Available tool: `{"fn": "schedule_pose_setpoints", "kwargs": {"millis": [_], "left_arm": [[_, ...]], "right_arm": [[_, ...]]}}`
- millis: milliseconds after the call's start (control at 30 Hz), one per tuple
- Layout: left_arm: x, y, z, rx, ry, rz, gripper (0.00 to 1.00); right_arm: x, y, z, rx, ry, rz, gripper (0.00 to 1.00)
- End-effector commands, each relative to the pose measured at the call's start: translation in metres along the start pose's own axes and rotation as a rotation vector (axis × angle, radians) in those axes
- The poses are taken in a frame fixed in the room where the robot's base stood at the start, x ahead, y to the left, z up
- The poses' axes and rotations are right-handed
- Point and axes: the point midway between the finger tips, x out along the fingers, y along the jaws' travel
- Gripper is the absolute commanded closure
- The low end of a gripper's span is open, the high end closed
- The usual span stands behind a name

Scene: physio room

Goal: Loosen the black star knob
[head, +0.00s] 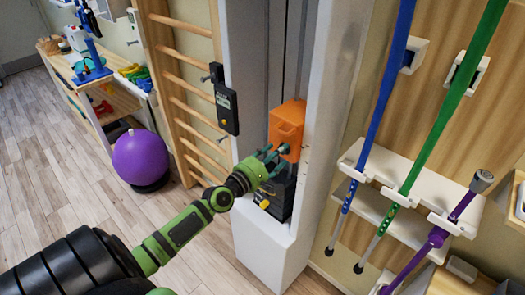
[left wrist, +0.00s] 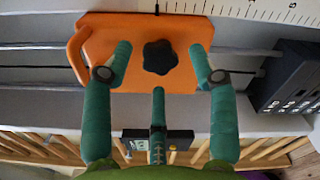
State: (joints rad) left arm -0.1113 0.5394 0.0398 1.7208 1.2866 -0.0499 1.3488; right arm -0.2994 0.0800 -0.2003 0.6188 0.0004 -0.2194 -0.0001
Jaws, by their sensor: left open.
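The black star knob (left wrist: 160,57) sits on the face of an orange block (left wrist: 140,38) in the left wrist view. In the head view the orange block (head: 287,122) is mounted in a white upright column, and the knob is mostly hidden by my fingers. My left gripper (head: 275,163) is open in front of the block. In the left wrist view its green fingers (left wrist: 160,75) are spread, two on either side of the knob and one below it. They appear apart from the knob. My right gripper is not in view.
The white column (head: 344,70) has a ruler scale (left wrist: 280,10) along it. A dark box (head: 276,193) sits below the orange block. A black handset (head: 226,104) hangs to the left by wooden wall bars (head: 178,75). Canes on a white rack (head: 410,190) stand to the right.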

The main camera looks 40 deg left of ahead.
Motion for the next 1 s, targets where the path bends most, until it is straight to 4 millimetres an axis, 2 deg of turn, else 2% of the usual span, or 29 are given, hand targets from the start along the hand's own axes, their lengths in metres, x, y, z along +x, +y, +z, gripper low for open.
{"fn": "schedule_pose_setpoints", "kwargs": {"millis": [300, 500, 700, 1000], "left_arm": [[-0.060, -0.001, -0.001, 0.005, 0.001, -0.006, 0.41], [-0.091, -0.001, -0.001, 0.003, 0.001, -0.005, 0.41], [-0.106, 0.000, 0.000, 0.001, 0.000, -0.001, 0.41], [-0.109, 0.001, 0.000, -0.001, -0.001, 0.002, 0.41]], "right_arm": [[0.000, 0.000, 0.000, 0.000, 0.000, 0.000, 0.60], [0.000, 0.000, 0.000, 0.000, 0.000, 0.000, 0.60], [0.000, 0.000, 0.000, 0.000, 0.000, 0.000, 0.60], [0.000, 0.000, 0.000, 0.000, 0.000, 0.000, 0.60]]}}
